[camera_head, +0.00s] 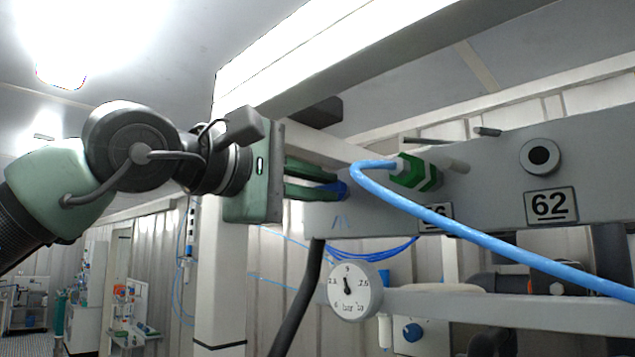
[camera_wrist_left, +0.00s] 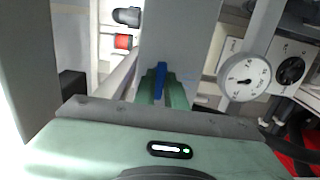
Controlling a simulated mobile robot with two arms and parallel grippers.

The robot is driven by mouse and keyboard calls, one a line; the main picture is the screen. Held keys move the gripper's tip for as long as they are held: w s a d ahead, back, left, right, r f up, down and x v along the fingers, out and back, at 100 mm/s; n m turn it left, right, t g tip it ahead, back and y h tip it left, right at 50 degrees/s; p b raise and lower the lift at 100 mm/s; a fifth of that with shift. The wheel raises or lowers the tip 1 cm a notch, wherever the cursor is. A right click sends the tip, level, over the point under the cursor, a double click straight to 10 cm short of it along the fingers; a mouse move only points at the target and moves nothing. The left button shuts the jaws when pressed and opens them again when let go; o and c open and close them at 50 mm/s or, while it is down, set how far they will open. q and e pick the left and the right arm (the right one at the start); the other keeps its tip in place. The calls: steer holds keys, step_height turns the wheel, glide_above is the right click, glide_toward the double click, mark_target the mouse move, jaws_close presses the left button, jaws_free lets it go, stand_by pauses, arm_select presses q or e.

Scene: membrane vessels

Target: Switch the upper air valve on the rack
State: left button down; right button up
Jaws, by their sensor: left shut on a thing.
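The upper air valve shows as a small blue handle (camera_head: 343,189) on the left end of the grey rack beam (camera_head: 475,190); most of it is hidden by the fingers. In the left wrist view the blue handle (camera_wrist_left: 161,78) stands upright between two green fingers. My left gripper (camera_head: 334,186) comes in from the left, level with the beam, and is shut on the blue handle. The same gripper shows in the left wrist view (camera_wrist_left: 161,93). My right gripper is in neither view.
A green fitting with a light blue hose (camera_head: 480,245) sits close right of the fingers; the hose sweeps across to the right. A round pressure gauge (camera_head: 354,291) hangs below the beam. A black hose (camera_head: 300,305) runs below the gripper. A plate marked 62 (camera_head: 551,206) is further right.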

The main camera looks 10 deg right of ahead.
arm_select(q)
steer(key=shift+r, duration=0.15)
steer(key=c, duration=1.5)
jaws_free()
steer(key=shift+o, duration=0.2)
steer(key=shift+w+d, duration=0.1)
steer(key=shift+d, duration=0.05)
steer(key=shift+f, duration=0.2)
steer(key=shift+s+a+b, duration=0.25)
steer(key=shift+a+b, duration=0.1)
steer(key=shift+b, duration=0.05)
steer(key=b+v, duration=0.3)
steer(key=v, duration=0.4)
